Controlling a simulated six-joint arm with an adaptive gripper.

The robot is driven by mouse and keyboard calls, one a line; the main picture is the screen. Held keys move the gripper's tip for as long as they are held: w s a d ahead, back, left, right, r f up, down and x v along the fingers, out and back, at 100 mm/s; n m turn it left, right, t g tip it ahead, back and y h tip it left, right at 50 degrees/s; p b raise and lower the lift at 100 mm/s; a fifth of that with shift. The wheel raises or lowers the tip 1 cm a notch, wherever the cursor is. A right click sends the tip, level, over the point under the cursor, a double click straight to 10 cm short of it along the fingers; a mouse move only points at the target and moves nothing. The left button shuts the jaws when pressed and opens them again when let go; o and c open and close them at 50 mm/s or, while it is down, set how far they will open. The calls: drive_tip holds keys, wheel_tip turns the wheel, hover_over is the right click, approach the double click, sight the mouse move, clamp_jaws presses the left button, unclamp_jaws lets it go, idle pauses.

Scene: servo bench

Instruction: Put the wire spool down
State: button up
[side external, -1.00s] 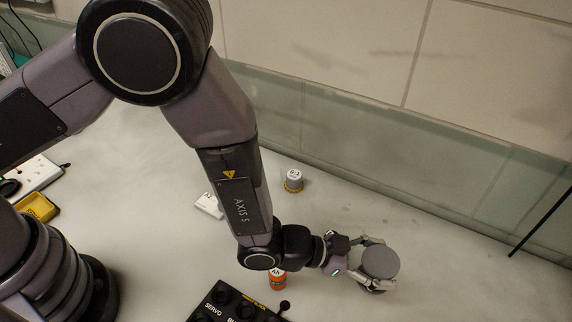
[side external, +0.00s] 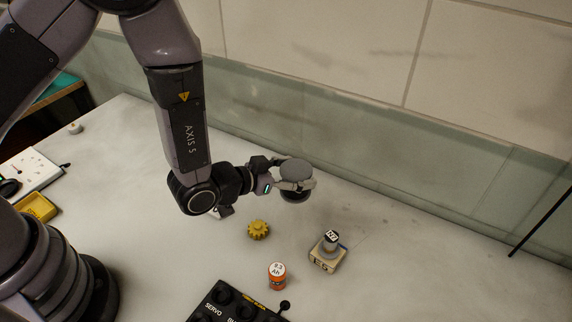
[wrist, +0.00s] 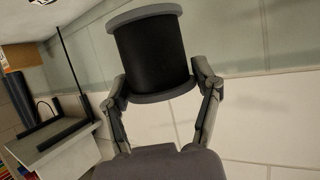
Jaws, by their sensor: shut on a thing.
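The wire spool (side external: 295,170) has grey flanges and a black winding. My gripper (side external: 296,185) is shut on it, a finger on each side, and holds it upright in the side view. In the wrist view the spool (wrist: 150,52) sits between the two fingers of my gripper (wrist: 163,90), with its black winding facing me. The spool appears to be above the bench, toward the back wall, but its exact height cannot be told.
A yellow gear (side external: 258,229), an orange labelled cylinder (side external: 277,277) and a pale box (side external: 326,262) with a small grey labelled part (side external: 329,243) on top stand nearby. A black servo box (side external: 238,306) is at the front. The bench (side external: 430,270) is bare to the right.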

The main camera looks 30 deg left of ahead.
drive_tip(key=w+d+f, duration=0.2)
drive_tip(key=w+f, duration=0.1)
drive_tip(key=w, duration=0.1)
drive_tip(key=w+d+f, duration=0.2)
drive_tip(key=w+f, duration=0.1)
drive_tip(key=w+d+f, duration=0.3)
drive_tip(key=w, duration=0.1)
drive_tip(key=shift+w+f, duration=0.3)
drive_tip(key=shift+w+d+f, duration=0.15)
drive_tip(key=shift+f, duration=1.55)
drive_tip(key=o, duration=1.2)
drive_tip(key=shift+f, duration=0.15)
drive_tip(key=shift+o, duration=0.2)
